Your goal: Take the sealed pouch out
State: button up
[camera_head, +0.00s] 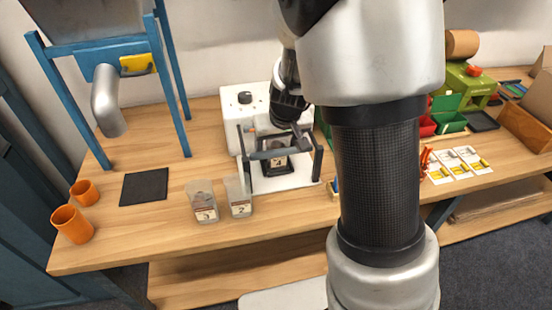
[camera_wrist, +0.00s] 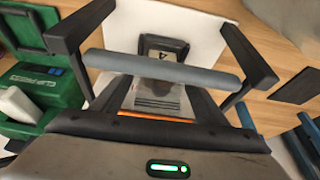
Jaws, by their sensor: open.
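The white sealing machine (camera_head: 238,118) stands on the bench. Its grey handle bar (camera_head: 270,153) spans two black side arms; the bar also crosses the wrist view (camera_wrist: 160,67). A pouch with a label (camera_head: 279,162) is in a dark holder on the machine's white base plate. In the wrist view the pouch (camera_wrist: 158,92) shows beyond and under the bar, its middle partly covered. My gripper (camera_head: 296,128) is above the machine, behind the bar. In the wrist view its fingers (camera_wrist: 155,98) are apart, with the pouch seen between them. No contact is visible.
Two clear labelled pouches (camera_head: 203,206) (camera_head: 239,197) stand left of the machine near the bench's front. Further left are a black mat (camera_head: 145,187), orange cups (camera_head: 73,224) and a blue-framed hopper (camera_head: 107,100). Green bins (camera_head: 447,121) and cards (camera_head: 460,164) lie right.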

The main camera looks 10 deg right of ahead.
jog(key=shift+w+f, duration=0.25)
jog(key=shift+f, duration=0.4)
jog(key=c, duration=1.2)
